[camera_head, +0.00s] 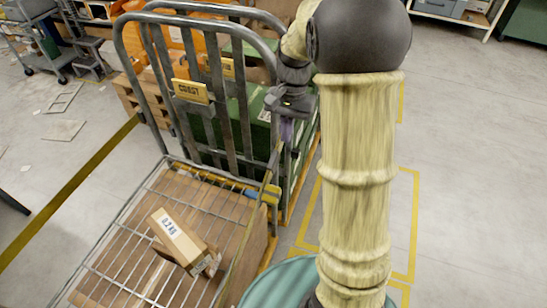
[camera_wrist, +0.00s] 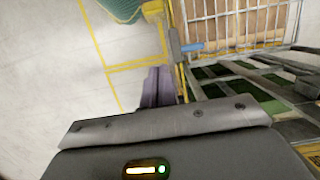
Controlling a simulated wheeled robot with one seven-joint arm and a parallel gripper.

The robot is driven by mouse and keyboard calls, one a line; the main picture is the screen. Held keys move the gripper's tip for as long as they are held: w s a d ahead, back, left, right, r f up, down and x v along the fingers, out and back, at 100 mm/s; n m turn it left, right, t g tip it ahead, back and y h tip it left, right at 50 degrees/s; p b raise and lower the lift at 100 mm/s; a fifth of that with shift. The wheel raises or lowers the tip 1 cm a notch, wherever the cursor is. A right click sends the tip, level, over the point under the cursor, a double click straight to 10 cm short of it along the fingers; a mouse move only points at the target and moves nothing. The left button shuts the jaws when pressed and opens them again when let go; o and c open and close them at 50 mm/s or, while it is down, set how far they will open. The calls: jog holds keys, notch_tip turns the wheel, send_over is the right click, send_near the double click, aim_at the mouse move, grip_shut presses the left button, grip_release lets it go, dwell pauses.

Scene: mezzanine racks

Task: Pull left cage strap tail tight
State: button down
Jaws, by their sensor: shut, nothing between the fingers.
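The left roll cage (camera_head: 160,95) stands with its tubular side frame upright and its mesh gate (camera_head: 120,245) folded low in front. A thin olive strap (camera_head: 243,248) runs along the right of the gate, up toward my gripper. A yellow buckle piece (camera_head: 270,194) and a blue piece (camera_head: 250,194) sit at the cage's front corner; the blue piece also shows in the wrist view (camera_wrist: 191,47). My gripper (camera_head: 287,132) is shut and empty, above this corner. Its purple fingers (camera_wrist: 157,88) are beside the yellowish strap line in the wrist view; contact is unclear.
A cardboard box (camera_head: 180,240) lies on the mesh. A teal rounded object (camera_head: 275,284) is at the bottom of the head view. Floor with yellow lines (camera_head: 413,215) is open at right.

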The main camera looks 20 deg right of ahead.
aim_at(272, 195)
jog(key=shift+r, duration=0.2)
jog(key=shift+f, duration=0.1)
jog(key=s+a+f+p, duration=0.1)
jog(key=s+f, duration=0.1)
jog(key=f, duration=0.3)
jog(key=s+a+f+p, duration=0.2)
jog(key=s+f, duration=0.1)
jog(key=f, duration=0.3)
jog(key=shift+a, duration=0.25)
jog(key=shift+f, duration=0.1)
